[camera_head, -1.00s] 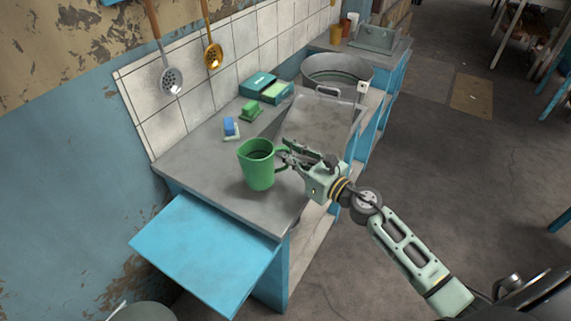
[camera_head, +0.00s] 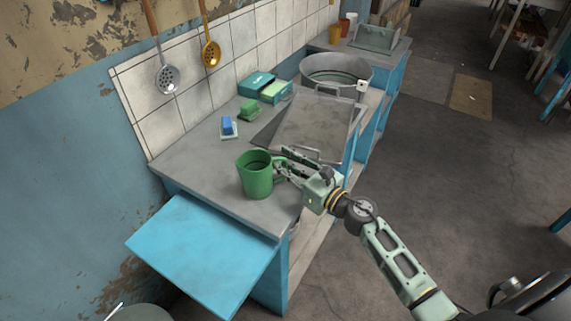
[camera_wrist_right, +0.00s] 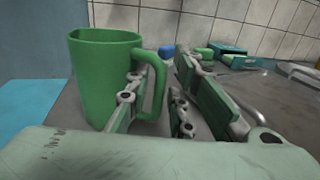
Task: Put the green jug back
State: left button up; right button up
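The green jug (camera_head: 254,178) stands upright on the grey countertop (camera_head: 195,155), close to its front end. In the right wrist view the jug (camera_wrist_right: 95,85) fills the left side, with its handle (camera_wrist_right: 160,85) toward my gripper. My right gripper (camera_head: 284,166) is beside the jug on its handle side. In the wrist view the fingers of the right gripper (camera_wrist_right: 165,95) are apart, with the handle between them and a gap to the right finger. The jug's underside is hidden. My left gripper is not in view.
A blue sponge (camera_head: 228,124), a green brush-like item (camera_head: 249,111) and a teal box (camera_head: 256,83) lie along the tiled wall. A metal sink cover (camera_head: 315,120) and round basin (camera_head: 336,70) are behind my gripper. A blue board (camera_head: 200,250) juts out in front.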

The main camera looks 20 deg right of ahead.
dwell(0.3)
jog(key=shift+r+p, duration=0.25)
jog(key=shift+p, duration=0.05)
jog(key=b+v, duration=0.3)
jog(key=v, duration=0.9)
jog(key=shift+f, duration=0.15)
